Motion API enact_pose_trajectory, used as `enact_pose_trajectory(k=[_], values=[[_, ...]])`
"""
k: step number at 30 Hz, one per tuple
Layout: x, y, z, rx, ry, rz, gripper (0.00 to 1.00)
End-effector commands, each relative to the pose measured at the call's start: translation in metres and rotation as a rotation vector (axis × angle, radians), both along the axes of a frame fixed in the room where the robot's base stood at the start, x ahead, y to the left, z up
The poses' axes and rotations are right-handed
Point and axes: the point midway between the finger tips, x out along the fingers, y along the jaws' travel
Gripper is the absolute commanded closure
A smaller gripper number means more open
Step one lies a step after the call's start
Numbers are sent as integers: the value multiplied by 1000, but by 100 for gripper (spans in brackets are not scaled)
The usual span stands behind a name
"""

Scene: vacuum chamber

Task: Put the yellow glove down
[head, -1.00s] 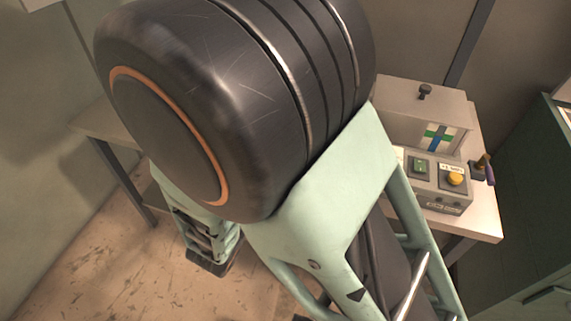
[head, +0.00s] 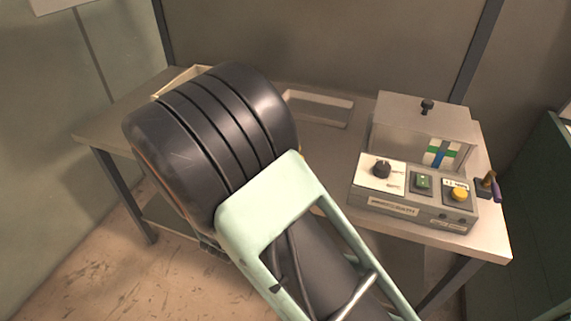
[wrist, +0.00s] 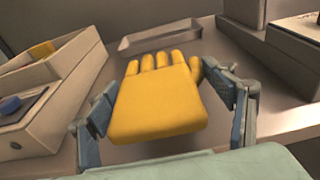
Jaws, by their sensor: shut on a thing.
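The yellow glove (wrist: 160,105) is in the wrist view, its fingers pointing away from me toward the back of the table. My gripper (wrist: 170,120) has one finger at each side of the glove and is shut on it. The glove appears over the table (wrist: 280,108); I cannot tell whether it touches the surface. In the head view my own arm hides the gripper and nearly all of the glove.
An open box (wrist: 62,85) stands left, with something yellow at its far end. A shallow tray (head: 318,108) lies at the back. A control box (head: 412,195) and a clear-fronted chamber (head: 425,130) stand right. Bare tabletop shows between them.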

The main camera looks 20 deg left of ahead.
Motion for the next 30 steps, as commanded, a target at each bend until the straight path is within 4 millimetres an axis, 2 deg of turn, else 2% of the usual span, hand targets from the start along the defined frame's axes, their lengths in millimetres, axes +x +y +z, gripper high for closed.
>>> enact_pose_trajectory(k=[1,3,8,12,17,29,30], values=[[7,0,-10,0,-2,-2,48],[13,1,-16,0,-3,-2,48],[20,3,-23,2,-2,-1,48],[28,3,-36,0,-1,-2,48],[26,4,-60,-1,-1,-1,48],[26,4,-66,2,-2,-1,48],[26,4,-65,2,-2,0,23]])
